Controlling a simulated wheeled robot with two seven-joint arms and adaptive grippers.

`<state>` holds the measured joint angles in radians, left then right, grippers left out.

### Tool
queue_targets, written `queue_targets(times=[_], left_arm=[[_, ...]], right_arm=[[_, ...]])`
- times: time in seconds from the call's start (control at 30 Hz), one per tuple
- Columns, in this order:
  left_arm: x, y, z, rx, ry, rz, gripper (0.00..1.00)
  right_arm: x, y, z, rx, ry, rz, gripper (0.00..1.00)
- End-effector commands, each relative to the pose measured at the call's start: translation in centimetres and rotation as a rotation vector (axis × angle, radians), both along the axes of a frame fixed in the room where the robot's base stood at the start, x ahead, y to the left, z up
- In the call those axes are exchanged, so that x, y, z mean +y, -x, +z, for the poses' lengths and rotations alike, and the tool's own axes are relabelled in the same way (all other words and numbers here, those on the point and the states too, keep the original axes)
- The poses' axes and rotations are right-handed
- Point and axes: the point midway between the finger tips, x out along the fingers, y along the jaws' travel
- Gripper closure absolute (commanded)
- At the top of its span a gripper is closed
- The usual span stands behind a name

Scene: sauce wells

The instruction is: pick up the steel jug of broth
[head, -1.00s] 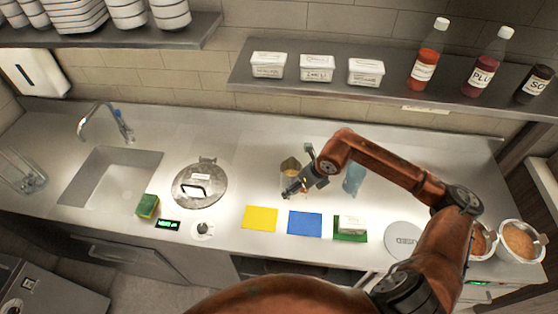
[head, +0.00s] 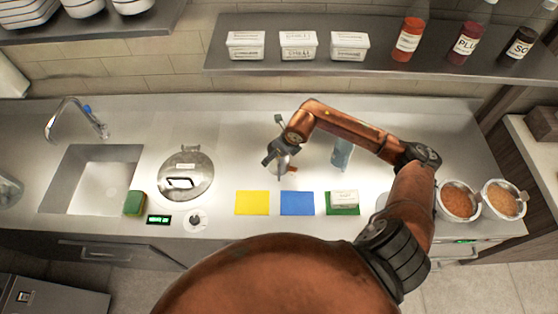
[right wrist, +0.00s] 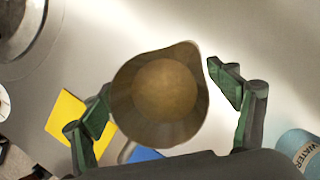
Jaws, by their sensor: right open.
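The steel jug of broth (right wrist: 140,124) shows from above in the right wrist view, with brown broth inside and a pouring lip at its upper right. It stands on the steel counter. My right gripper (right wrist: 161,98) is open, with one finger on each side of the jug and gaps visible between fingers and jug. In the head view my right gripper (head: 281,160) is over the counter behind the blue mat and hides most or all of the jug. My left gripper is not in view.
A clear blue water container (head: 342,154) stands right of the gripper. Yellow (head: 252,203), blue (head: 297,204) and green (head: 343,210) mats lie in front, a white tub (head: 344,198) on the green one. A lidded pot (head: 186,176) is left. A shelf (head: 270,67) runs behind.

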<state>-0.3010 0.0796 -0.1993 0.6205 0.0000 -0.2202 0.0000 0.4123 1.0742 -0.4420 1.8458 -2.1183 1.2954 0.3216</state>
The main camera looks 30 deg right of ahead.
Motion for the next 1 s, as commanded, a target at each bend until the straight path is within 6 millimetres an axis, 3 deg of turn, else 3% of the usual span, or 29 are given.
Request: queue_targets(times=[0.13,0.37,1.0], left_arm=[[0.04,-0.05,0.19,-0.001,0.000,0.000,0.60],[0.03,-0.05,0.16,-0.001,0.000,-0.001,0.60],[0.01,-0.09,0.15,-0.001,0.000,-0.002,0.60]], right_arm=[[0.08,-0.35,-1.11,0.000,0.000,0.000,0.18],[0.02,-0.33,-1.23,0.000,0.001,0.000,0.19],[-0.03,-0.31,-1.19,0.001,0.001,-0.001,0.63]])
